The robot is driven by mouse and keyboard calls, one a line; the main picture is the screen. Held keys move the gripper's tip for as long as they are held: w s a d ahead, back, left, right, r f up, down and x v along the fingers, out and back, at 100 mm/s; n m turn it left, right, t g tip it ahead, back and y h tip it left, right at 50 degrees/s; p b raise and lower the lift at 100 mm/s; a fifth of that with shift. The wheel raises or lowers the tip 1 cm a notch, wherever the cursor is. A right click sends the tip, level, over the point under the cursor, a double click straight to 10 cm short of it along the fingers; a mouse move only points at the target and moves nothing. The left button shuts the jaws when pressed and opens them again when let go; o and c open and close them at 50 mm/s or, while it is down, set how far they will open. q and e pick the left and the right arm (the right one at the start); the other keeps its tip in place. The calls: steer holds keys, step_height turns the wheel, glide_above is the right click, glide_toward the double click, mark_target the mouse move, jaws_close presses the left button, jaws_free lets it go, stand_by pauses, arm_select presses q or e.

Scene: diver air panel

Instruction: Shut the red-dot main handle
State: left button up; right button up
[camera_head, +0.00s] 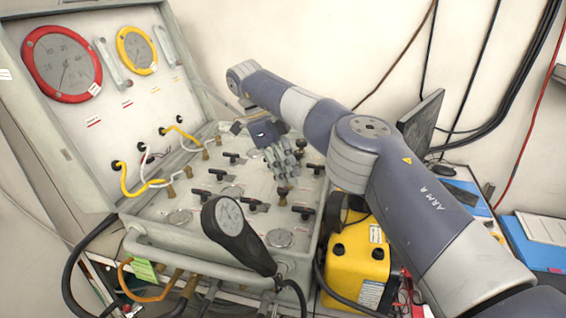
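The air panel (165,232) is an open case with several black handles on its sloped top. I cannot make out which handle carries the red dot. One black handle (303,212) sits at the right front of the panel, and another (221,174) sits further left. A dark knob on a brass stem (282,194) stands just below my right gripper. My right gripper (283,176) points down over the right part of the panel. Its fingers look close to the knob, but contact and opening are unclear. It hides the panel behind it. My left gripper is out of view.
Yellow and white hoses (130,180) lie at the left. A yellow box (357,262) stands right of the panel, under my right arm.

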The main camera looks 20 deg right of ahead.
steer(key=shift+v, duration=1.4)
steer(key=shift+d, duration=0.1)
